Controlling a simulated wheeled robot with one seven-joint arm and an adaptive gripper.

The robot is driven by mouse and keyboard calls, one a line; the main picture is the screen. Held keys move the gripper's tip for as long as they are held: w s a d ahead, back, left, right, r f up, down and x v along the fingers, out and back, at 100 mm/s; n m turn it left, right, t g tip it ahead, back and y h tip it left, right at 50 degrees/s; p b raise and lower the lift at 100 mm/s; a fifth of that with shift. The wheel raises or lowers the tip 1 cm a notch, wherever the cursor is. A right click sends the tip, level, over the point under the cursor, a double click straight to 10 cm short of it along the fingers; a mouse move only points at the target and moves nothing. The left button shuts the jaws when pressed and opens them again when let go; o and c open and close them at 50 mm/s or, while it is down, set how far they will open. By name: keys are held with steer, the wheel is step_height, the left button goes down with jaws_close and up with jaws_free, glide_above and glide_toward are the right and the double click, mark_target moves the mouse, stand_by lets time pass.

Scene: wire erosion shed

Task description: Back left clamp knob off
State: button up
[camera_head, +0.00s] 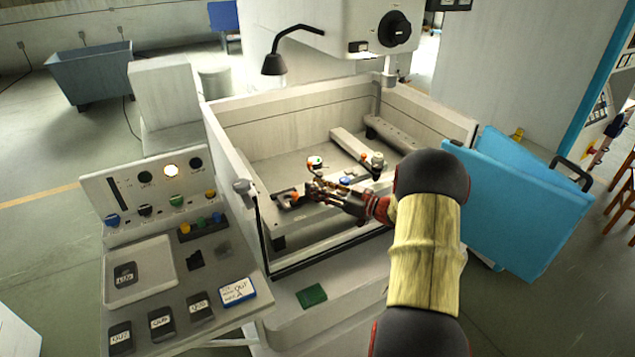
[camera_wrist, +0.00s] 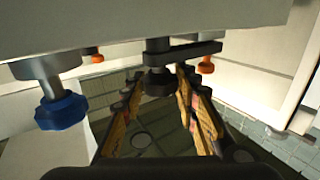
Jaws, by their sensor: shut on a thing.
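My gripper (camera_head: 318,190) reaches into the open work tank (camera_head: 240,168) from the right. In the wrist view its fingers (camera_wrist: 158,90) stand on both sides of a black knob (camera_wrist: 158,83) and are shut on it. The knob sits on a dark post beside a flat black clamp arm (camera_wrist: 195,52). I cannot tell which corner's clamp this is. In the head view a knob with a green and white top (camera_head: 315,162) stands just behind the gripper. A clamp with an orange part (camera_head: 293,198) lies to its left. The fingers partly hide the held knob's surroundings.
A blue knob (camera_wrist: 62,110) hangs left of the fingers in the wrist view; an orange knob (camera_wrist: 205,65) is close on the right. A pale fitting (camera_head: 376,160) stands right of the gripper. The control panel (camera_head: 150,190) and blue door (camera_head: 520,200) flank the tank.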

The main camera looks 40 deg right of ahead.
steer(key=shift+n+g+y+p, duration=0.95)
steer(key=shift+n+y, duration=0.65)
steer(key=shift+y, duration=0.6)
steer(key=shift+g, duration=0.25)
steer(key=o, duration=1.2)
steer(key=shift+c, duration=0.2)
